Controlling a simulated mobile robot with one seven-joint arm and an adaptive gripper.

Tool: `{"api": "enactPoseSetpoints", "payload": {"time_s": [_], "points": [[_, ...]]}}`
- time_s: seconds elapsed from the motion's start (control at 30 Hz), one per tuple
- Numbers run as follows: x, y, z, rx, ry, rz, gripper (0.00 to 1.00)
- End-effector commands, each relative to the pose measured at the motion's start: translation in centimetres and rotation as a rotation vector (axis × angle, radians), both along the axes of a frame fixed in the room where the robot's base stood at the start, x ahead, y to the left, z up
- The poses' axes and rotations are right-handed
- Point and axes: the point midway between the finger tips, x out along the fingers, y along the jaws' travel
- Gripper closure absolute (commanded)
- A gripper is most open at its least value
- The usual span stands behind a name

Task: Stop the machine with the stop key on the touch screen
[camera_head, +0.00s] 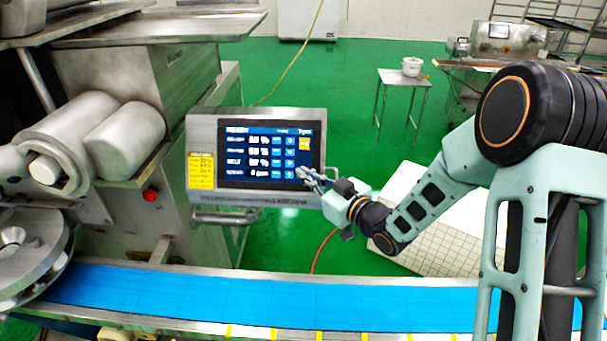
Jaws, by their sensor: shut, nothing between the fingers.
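The touch screen (262,152) is lit, in a grey metal housing on the encrusting machine (165,85), left of the picture's middle. Its top line appears to read READY, above several rows of values and small blue keys. A yellow key (304,144) shows at the upper right. I cannot make out a key marked stop. My gripper (306,174) is shut and empty, with its fingertips at the screen's lower right corner. The fingers cover that corner and whatever it displays. I cannot tell whether they touch the glass.
A blue conveyor belt (260,300) runs across the front below the screen. A red button (150,194) is on the machine body. A yellow label (201,170) is left of the screen. A small table (404,77) with a white bucket (412,66) stands behind on the green floor.

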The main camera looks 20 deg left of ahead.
Motion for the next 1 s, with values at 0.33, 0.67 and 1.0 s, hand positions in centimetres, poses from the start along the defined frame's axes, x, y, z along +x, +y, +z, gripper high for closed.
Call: {"api": "enactPoseSetpoints", "payload": {"time_s": [0.33,0.67,1.0], "points": [[0.1,0.0,0.0,0.000,0.000,0.000,1.00],[-0.9,-0.2,0.6,-0.001,-0.001,0.000,1.00],[-1.1,-0.3,0.7,-0.001,-0.001,0.000,1.00]]}}
